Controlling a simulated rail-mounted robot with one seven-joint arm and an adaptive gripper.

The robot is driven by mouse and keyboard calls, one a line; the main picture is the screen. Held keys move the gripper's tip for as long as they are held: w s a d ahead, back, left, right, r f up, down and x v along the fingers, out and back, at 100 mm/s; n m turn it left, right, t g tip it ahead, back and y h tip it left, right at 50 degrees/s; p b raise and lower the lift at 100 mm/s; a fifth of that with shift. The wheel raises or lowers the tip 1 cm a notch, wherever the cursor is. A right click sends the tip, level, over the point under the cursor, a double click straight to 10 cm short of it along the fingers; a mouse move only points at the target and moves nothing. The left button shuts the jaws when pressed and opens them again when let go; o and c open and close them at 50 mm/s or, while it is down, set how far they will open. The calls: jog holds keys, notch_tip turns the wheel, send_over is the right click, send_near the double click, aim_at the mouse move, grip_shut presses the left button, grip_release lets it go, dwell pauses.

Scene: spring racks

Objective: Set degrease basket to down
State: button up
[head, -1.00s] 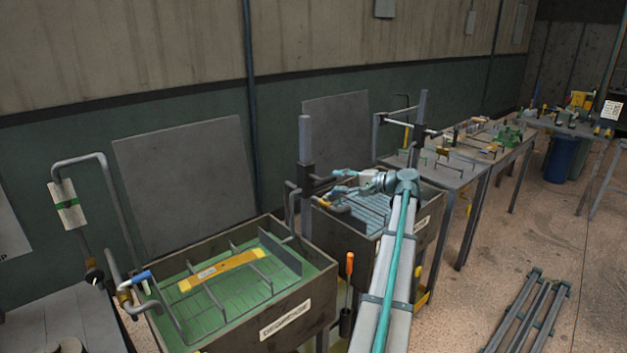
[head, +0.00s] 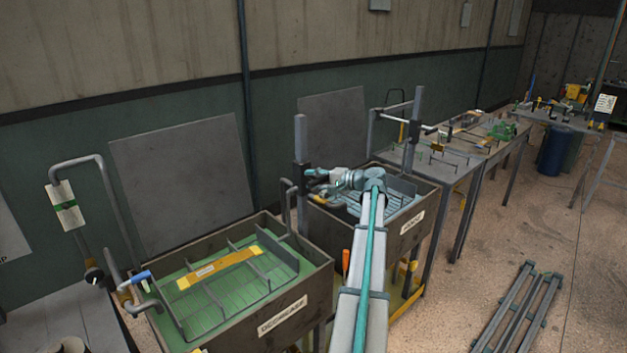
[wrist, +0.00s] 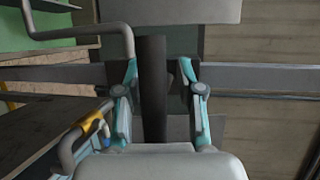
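The tank labelled DEGREASE (head: 318,290) holds green liquid, with a grey wire basket (head: 240,243) and a yellow bar (head: 218,268) across it. How deep the basket sits is hard to tell. A grey upright post (head: 301,140) stands behind the tank's right end, with a dark sliding block (head: 301,178) on it. My gripper (head: 312,180) is beside this block, its tips partly unclear in the head view. In the wrist view my gripper (wrist: 160,72) has its teal fingers apart, with a dark upright bar (wrist: 153,95) between them and gaps showing.
A second tank (head: 405,232) with its own basket stands right of the degrease tank, below my arm. A bent grey pipe (head: 290,205) rises near the post. A workbench (head: 435,150) stands further right. Open floor (head: 480,235) lies at right.

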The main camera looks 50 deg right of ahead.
grip_shut()
notch_tip(320, 180, down, 17)
jog(key=b, duration=1)
jog(key=shift+r, duration=0.2)
jog(key=shift+s, duration=0.1)
jog(key=shift+o, duration=1.4)
grip_release()
jog(key=shift+s, duration=0.1)
jog(key=shift+r, duration=0.1)
